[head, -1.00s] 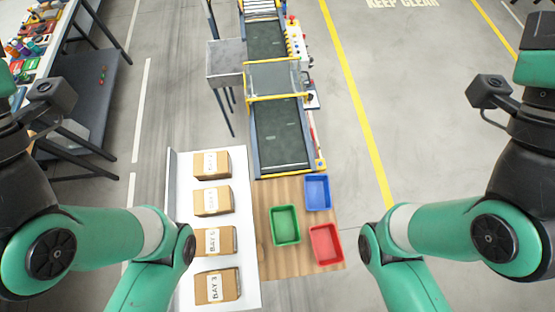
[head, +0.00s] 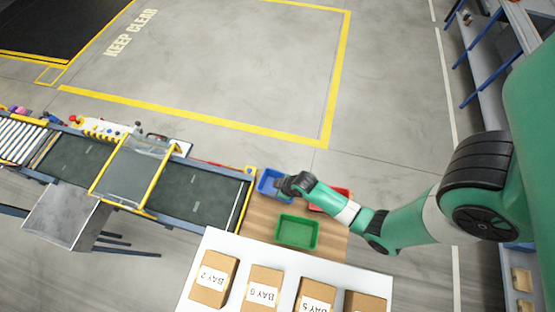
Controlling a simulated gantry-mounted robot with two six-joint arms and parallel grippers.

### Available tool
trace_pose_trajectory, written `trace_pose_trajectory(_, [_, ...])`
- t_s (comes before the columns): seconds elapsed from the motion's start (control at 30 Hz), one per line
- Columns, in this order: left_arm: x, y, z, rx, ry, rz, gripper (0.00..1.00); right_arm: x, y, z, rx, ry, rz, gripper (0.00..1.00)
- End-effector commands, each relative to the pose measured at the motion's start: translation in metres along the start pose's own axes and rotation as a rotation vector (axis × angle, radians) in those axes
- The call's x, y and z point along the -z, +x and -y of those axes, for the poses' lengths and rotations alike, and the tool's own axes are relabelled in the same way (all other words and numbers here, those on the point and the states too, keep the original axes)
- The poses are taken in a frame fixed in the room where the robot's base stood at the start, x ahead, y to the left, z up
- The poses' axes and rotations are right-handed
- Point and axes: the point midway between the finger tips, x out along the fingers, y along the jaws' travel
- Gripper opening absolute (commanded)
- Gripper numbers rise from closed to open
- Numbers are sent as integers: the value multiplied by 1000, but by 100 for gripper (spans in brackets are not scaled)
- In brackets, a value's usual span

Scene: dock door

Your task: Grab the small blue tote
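The small blue tote (head: 266,186) stands on the wooden table top (head: 334,246), near the end of the conveyor. My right arm reaches in from the right, and my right gripper (head: 287,185) is at the blue tote's right side, covering part of it. The gripper is small and dark here, so I cannot tell whether its fingers are open or shut, or whether they touch the tote. My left gripper is not in view.
A green tote (head: 297,232) stands in front of the blue one. A red tote (head: 338,194) is partly hidden behind my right arm. Several labelled boxes (head: 263,288) stand on a white table (head: 218,244). The conveyor (head: 195,197) ends beside the blue tote. Open floor lies behind.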

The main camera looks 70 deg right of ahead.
Motion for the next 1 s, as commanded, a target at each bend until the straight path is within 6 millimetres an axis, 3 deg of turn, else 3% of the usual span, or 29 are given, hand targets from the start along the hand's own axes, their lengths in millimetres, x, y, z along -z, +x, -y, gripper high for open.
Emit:
trace_pose_trajectory(0.03, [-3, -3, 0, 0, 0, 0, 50, -22, 6, 4, 8, 10, 36, 39])
trace_pose_trajectory(0.13, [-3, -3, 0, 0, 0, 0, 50, -42, 8, 8, 16, 18, 71, 39])
trace_pose_trajectory(0.27, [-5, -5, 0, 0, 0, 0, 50, -44, 11, 8, 17, 18, 73, 39])
trace_pose_trajectory(0.53, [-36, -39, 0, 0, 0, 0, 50, -48, 61, 9, 16, 18, 71, 39])
trace_pose_trajectory(0.87, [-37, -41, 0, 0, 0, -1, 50, -46, 76, 8, 16, 18, 71, 39])
trace_pose_trajectory(1.0, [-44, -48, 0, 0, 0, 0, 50, -49, 100, 6, 16, 19, 71, 39])
